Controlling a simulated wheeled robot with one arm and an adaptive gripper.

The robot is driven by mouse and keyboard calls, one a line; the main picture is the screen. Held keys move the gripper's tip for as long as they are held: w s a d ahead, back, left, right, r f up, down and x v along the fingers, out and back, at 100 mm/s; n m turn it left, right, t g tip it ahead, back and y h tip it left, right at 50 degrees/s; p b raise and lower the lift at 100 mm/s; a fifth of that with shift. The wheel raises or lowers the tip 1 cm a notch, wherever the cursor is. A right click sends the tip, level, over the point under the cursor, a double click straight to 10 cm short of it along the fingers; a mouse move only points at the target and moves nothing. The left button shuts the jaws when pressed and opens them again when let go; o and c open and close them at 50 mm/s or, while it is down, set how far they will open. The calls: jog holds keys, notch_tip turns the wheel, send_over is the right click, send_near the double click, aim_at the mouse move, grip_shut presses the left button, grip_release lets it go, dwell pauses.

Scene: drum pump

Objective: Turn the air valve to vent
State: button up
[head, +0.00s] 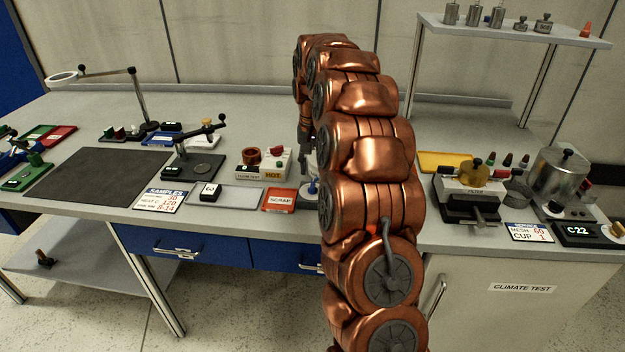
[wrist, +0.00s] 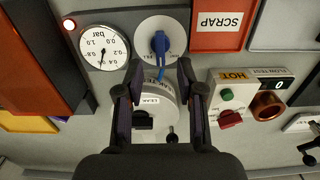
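In the wrist view a blue lever handle (wrist: 160,45) sits on a round white plate (wrist: 146,27), apparently the air valve. A pale round body labelled LEAK TEST (wrist: 164,94), with a black knob (wrist: 143,121), lies below the fingers. In the head view my arm hides most of this station.
A red SCRAP tray (wrist: 221,22) is at upper right. A HOT unit (wrist: 229,98) with a green button and red knob stands right of my gripper.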

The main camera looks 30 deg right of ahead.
aim_at(313, 183)
jog(key=shift+f+p, duration=0.45)
jog(key=shift+f, duration=2.05)
grip_shut()
